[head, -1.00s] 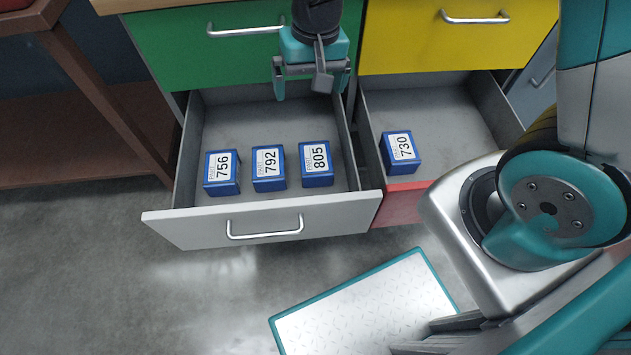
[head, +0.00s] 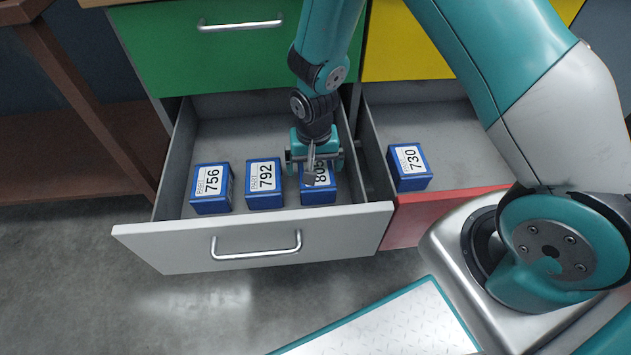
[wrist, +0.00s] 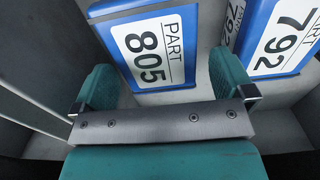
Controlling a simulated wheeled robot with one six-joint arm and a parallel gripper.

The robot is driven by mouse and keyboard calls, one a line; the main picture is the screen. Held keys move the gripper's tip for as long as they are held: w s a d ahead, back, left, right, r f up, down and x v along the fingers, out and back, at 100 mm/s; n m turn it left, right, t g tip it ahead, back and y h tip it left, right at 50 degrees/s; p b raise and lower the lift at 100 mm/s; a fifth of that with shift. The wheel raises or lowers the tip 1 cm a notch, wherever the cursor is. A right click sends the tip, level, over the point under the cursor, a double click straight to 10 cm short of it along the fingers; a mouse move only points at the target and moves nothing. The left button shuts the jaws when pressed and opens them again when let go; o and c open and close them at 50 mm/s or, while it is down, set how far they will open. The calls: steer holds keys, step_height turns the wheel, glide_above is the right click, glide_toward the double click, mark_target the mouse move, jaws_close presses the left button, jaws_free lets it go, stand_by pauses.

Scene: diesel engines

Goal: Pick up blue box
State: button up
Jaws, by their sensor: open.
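Three blue boxes with white labels stand in a row in the open grey drawer (head: 250,248): box 756 (head: 211,188), box 792 (head: 264,184) and box 805 (head: 319,190). A fourth blue box, 730 (head: 409,166), stands in the drawer to the right. My gripper (head: 315,168) is open and empty, over box 805, and hides part of its label in the head view. In the wrist view, box 805 (wrist: 152,50) lies just ahead of the spread fingers (wrist: 165,90), with box 792 (wrist: 283,38) to its right.
The grey drawer's side walls and the red-fronted drawer (head: 440,212) stand close around the boxes. A green drawer (head: 200,50) and a yellow drawer (head: 400,45) are shut above. A brown table (head: 70,140) stands at left.

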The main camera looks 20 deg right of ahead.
steer(key=f, duration=0.1)
steer(key=f+b, duration=0.1)
steer(key=f, duration=0.1)
steer(key=f+b, duration=0.1)
steer(key=f, duration=0.1)
steer(key=shift+s+d+f, duration=0.15)
steer(key=shift+s+f, duration=0.1)
steer(key=shift+s, duration=0.05)
steer(key=shift+r, duration=0.1)
steer(key=c, duration=1)
steer(key=shift+c, duration=0.2)
